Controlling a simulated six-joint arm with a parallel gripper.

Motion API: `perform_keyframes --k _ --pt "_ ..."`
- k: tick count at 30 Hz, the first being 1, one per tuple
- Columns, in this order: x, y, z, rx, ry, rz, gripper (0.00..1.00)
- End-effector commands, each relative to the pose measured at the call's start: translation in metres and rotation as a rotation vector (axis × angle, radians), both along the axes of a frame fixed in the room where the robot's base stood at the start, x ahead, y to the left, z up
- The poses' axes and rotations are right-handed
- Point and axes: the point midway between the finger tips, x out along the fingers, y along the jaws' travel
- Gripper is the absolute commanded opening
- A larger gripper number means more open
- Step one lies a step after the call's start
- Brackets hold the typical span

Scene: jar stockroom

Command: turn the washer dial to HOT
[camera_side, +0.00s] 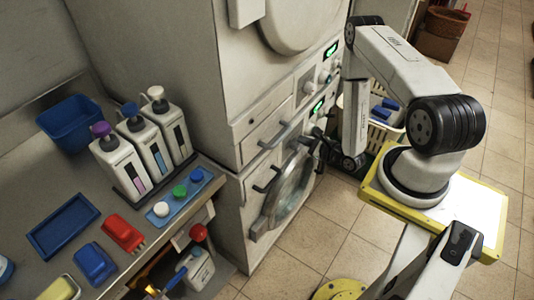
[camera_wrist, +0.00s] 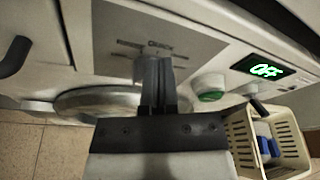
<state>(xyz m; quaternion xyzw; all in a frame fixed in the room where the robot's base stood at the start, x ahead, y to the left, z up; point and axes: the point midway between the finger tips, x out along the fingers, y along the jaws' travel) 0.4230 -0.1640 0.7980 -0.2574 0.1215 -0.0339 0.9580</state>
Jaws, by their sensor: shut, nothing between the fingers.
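The front-loading washer (camera_side: 252,200) stands in the middle of the side view, its round door (camera_side: 291,190) below my gripper. In the wrist view its grey control panel (camera_wrist: 110,25) carries a label reading QUICK, just above my fingers. My gripper (camera_wrist: 158,72) is shut and empty, its fingertips at the panel below that label. The dial is largely hidden behind the fingers, so I cannot tell its setting or whether I touch it. A green-faced button (camera_wrist: 210,96) sits right of the fingers. The washer display (camera_wrist: 265,68) reads OFF.
A cream basket (camera_wrist: 243,135) with blue items stands right of the washer. A second machine (camera_side: 220,60) is stacked above. At left, a counter (camera_side: 25,200) holds bottles, a blue bin (camera_side: 68,122) and coloured brushes. Tiled floor (camera_side: 310,250) is open in front.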

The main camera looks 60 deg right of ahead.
Motion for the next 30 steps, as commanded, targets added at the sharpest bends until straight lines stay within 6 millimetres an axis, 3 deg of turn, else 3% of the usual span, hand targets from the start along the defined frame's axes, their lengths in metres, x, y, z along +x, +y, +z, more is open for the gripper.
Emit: perform_keyframes --k 11,30 --pt "-0.007 0.000 0.001 0.002 0.000 0.002 0.00" --pt "-0.057 0.001 0.001 0.003 -0.001 0.001 0.00"
